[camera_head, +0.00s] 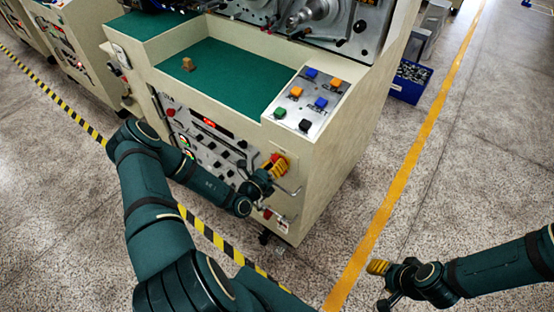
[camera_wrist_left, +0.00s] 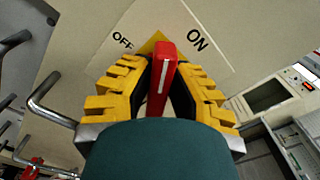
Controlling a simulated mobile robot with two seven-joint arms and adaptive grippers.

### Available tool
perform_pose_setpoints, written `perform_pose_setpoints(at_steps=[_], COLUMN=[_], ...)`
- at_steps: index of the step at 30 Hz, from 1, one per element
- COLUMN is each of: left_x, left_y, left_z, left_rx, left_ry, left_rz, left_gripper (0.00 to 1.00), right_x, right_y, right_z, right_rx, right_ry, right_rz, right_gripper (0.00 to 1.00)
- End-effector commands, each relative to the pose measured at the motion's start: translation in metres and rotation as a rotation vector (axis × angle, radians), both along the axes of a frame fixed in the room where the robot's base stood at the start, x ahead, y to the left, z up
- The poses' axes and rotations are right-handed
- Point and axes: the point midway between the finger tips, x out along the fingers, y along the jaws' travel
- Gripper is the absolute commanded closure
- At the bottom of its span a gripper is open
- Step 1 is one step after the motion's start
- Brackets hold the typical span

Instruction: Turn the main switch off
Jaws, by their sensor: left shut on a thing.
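The main switch has a red handle (camera_wrist_left: 163,78) with a white line, on a yellow backing and a pale plate (camera_wrist_left: 215,62) marked OFF at the left and ON at the right in the left wrist view. The handle stands upright between the two marks in that view. My left gripper (camera_head: 274,166) is at the right part of the machine's front panel. Its yellow fingers (camera_wrist_left: 160,98) are shut on the red handle from both sides. In the head view the gripper mostly hides the switch. My right gripper (camera_head: 380,284) is away from the machine, above the floor at the lower right.
The cream machine (camera_head: 335,150) has a green top tray (camera_head: 225,80) with a small tan block (camera_head: 188,64). A sloped button panel (camera_head: 308,103) is above the switch. Bar handles (camera_wrist_left: 45,103) stand out near the gripper. The floor at the right is clear; a blue crate (camera_head: 408,82) stands farther back.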

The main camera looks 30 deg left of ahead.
Motion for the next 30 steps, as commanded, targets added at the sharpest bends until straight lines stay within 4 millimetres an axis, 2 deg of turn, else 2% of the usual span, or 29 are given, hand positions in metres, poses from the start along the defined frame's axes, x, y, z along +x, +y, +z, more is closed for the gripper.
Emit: perform_pose_setpoints(at_steps=[12,21,30], left_x=[0.001,0.001,0.001], left_y=[0.002,0.003,0.003], left_z=[0.000,-0.003,-0.004], left_rx=[-0.393,-0.663,-0.857], left_ry=[0.027,0.048,0.063], left_rz=[0.000,0.000,0.000], left_gripper=[1.00,1.00,1.00], right_x=[0.004,0.003,0.003], right_y=[-0.001,-0.002,-0.002], right_z=[0.023,0.031,0.034], right_rx=[0.000,0.002,0.003], right_ry=[-0.009,-0.009,-0.009], right_rz=[-0.007,-0.006,-0.006], right_gripper=[0.53,0.53,0.53])
